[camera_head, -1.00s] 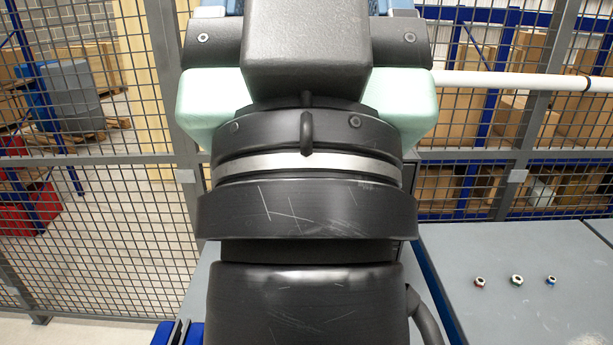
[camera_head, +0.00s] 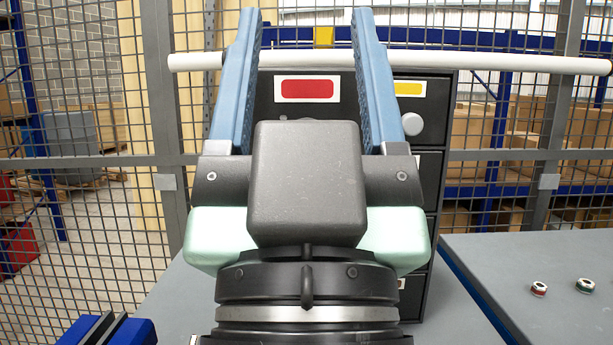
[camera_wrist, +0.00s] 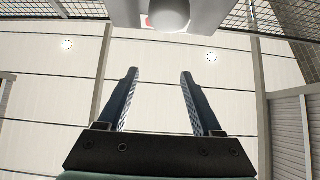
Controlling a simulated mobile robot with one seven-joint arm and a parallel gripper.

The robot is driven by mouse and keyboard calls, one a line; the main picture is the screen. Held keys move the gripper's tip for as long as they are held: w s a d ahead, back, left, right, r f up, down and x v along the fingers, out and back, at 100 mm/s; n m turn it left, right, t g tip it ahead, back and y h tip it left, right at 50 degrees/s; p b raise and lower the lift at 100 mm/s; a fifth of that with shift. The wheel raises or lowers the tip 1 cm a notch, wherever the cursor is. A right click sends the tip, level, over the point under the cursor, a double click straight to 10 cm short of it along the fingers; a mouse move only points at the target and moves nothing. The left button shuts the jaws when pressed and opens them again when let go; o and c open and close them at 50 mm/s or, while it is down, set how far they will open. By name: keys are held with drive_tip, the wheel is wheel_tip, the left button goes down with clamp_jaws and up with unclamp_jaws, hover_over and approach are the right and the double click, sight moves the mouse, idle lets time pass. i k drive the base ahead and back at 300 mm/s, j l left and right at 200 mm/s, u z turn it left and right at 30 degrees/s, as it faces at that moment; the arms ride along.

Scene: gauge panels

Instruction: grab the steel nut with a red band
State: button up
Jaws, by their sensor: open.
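The steel nut with a red band (camera_head: 540,289) sits on the grey table top at the lower right of the head view. A similar nut with a green band (camera_head: 585,286) sits just right of it, apart from it. My gripper (camera_head: 306,22) points upward in the middle of the head view, its two blue fingers wide apart with nothing between them. It is well left of the nuts and higher in the picture. In the wrist view my gripper (camera_wrist: 158,76) is also open and empty, and no nut shows there.
A dark drawer cabinet (camera_head: 435,165) with a red label (camera_head: 307,88) stands behind my gripper. A white pipe (camera_head: 520,62) crosses the view near finger height. Mesh fencing runs behind. The grey table (camera_head: 500,255) around the nuts is clear.

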sight(538, 289)
drive_tip(key=k+j+z, duration=0.1)
drive_tip(key=k+z, duration=0.15)
drive_tip(key=z, duration=0.25)
drive_tip(key=k+z, duration=0.25)
drive_tip(key=z, duration=0.25)
